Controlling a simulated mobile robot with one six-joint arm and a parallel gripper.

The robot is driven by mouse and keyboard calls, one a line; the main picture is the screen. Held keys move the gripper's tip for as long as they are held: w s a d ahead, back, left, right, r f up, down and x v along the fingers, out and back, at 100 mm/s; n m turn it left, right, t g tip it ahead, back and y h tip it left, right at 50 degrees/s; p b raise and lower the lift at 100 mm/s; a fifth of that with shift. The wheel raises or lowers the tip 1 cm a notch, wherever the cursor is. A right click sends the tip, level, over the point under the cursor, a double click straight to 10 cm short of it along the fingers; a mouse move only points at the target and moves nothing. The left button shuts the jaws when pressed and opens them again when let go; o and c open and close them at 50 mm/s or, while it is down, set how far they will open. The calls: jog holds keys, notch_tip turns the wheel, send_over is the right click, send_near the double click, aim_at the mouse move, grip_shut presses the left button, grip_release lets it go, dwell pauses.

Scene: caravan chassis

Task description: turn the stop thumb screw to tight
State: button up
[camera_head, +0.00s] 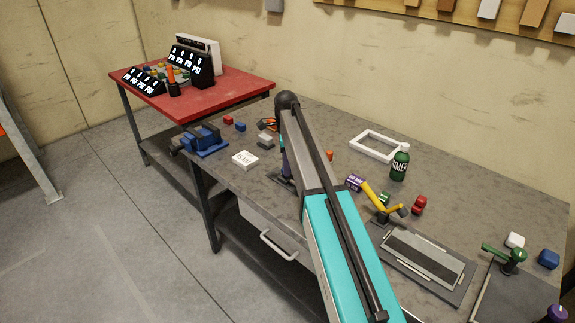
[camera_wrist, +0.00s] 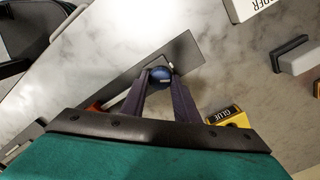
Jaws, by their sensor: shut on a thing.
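In the wrist view, a small round blue knob (camera_wrist: 160,75), which I take to be the stop thumb screw, sits at the edge of a flat dark grey plate (camera_wrist: 128,85). My gripper (camera_wrist: 160,78) reaches it from below in the picture, and its two dark purple fingers are shut on the knob, one on each side. A small pale mark shows on the knob's top. In the head view, part of my gripper (camera_head: 286,168) shows low over the bench, left of my arm. The knob is hidden there.
A yellow glue box (camera_wrist: 228,118) lies close right of my fingers. A white box (camera_head: 245,159), a grey block (camera_head: 266,140) and a blue vise (camera_head: 205,140) are left on the grey bench (camera_head: 330,125). A yellow-handled clamp (camera_head: 376,197) and green bottle (camera_head: 400,163) stand right of my arm.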

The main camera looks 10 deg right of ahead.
jog(key=shift+w+a+r, duration=0.1)
jog(key=shift+w, duration=0.1)
jog(key=o, duration=1.1)
jog(key=shift+c, duration=0.2)
jog(key=shift+s, duration=0.1)
notch_tip(320, 180, up, 14)
jog(key=b, duration=0.3)
jog(key=shift+s+f, duration=0.1)
jog(key=shift+f, duration=0.1)
